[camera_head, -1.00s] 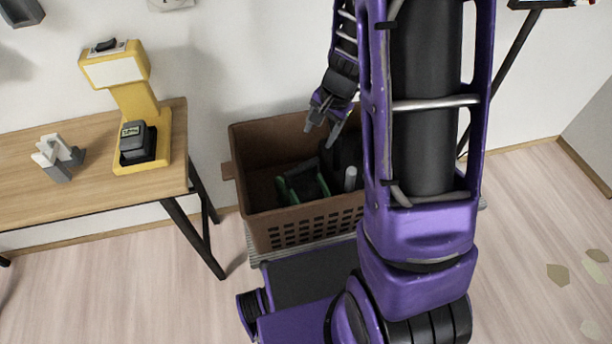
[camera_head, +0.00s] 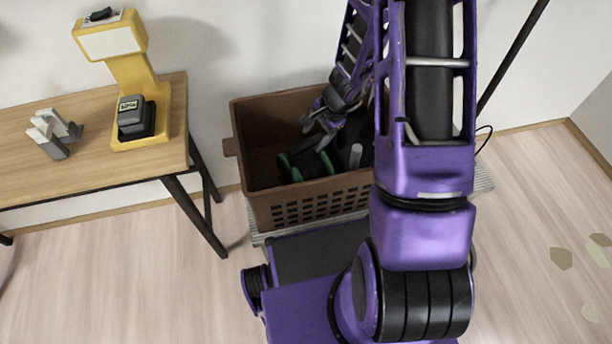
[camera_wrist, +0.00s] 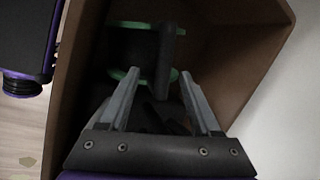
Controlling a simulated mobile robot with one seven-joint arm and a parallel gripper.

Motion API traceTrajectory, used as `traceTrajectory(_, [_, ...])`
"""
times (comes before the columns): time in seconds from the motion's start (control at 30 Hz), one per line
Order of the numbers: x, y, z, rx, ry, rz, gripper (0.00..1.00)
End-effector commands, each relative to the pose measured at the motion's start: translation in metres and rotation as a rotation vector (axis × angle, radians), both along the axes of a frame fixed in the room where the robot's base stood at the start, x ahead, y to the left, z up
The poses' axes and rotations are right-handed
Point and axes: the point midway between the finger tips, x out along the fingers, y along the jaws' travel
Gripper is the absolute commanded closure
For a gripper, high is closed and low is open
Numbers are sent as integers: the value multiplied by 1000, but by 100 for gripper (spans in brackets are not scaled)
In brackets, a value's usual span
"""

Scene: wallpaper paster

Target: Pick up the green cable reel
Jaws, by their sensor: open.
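The green cable reel (camera_head: 300,165) lies in the brown basket (camera_head: 262,205), with green rims and a dark middle. In the wrist view the reel (camera_wrist: 126,75) is ahead of my fingertips, with its green rims at top and bottom. My gripper (camera_head: 315,136) is open and reaches into the basket mouth, above and a little right of the reel. In the wrist view my gripper's two fingers (camera_wrist: 160,82) are spread with dark space between them; whether they touch the reel is hard to tell. Part of the reel is hidden in shadow.
A dark item with a grey cylindrical end (camera_head: 355,156) stands beside the reel in the basket. The basket walls (camera_wrist: 240,60) rise close around my gripper. A wooden table (camera_head: 90,170) at left holds a yellow device (camera_head: 133,85) and a grey-white object (camera_head: 54,133).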

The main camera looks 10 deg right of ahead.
Motion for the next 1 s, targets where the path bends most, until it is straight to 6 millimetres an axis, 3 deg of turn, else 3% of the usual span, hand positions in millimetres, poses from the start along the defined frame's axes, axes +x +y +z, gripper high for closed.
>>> traceTrajectory(0.17, [4, 5, -12, 1, 0, 1, 36])
traceTrajectory(0.43, [14, 18, -46, 1, 0, 1, 36])
traceTrajectory(1.0, [15, 19, -51, 0, -1, 2, 36])
